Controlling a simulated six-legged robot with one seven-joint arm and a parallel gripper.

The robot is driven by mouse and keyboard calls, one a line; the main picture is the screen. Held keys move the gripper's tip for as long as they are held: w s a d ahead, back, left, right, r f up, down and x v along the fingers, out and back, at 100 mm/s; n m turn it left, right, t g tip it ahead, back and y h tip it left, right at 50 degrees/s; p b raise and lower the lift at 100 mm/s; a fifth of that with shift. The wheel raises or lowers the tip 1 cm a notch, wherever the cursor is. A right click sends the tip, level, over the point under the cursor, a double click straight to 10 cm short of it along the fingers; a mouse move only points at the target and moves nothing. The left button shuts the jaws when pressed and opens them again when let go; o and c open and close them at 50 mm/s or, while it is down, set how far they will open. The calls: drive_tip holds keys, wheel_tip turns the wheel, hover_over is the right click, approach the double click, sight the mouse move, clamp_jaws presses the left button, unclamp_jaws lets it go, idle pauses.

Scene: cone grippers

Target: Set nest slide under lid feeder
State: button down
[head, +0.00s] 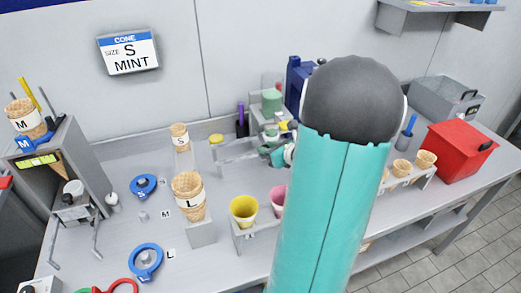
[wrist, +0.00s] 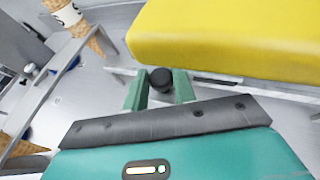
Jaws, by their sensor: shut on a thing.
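My gripper (wrist: 160,92) has its two green fingertips on either side of a small black knob (wrist: 161,78) in the wrist view, shut on it. The knob appears to belong to the nest slide, but the slide's body is mostly hidden. In the head view my gripper (head: 273,153) is at a grey frame with rails (head: 232,153), in front of a grey machine with a green block (head: 271,101) on top. A dark blue upright (head: 295,84) stands behind it, partly behind my arm. I cannot tell which part is the lid feeder or where the slide sits under it.
A large yellow part (wrist: 225,38) is close above the fingers in the wrist view. An L cone (head: 188,194) on a stand, a yellow cup (head: 243,210) and a pink cup (head: 278,199) are near the gripper. A red box (head: 460,151) stands at the right.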

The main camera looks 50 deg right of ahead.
drive_tip(key=c, duration=1.1)
unclamp_jaws()
drive_tip(key=shift+c, duration=0.2)
drive_tip(key=v, duration=1.3)
drive_tip(key=shift+s+a, duration=0.2)
drive_tip(key=shift+s, duration=0.15)
drive_tip(key=shift+s+r, duration=0.1)
drive_tip(key=shift+r, duration=0.05)
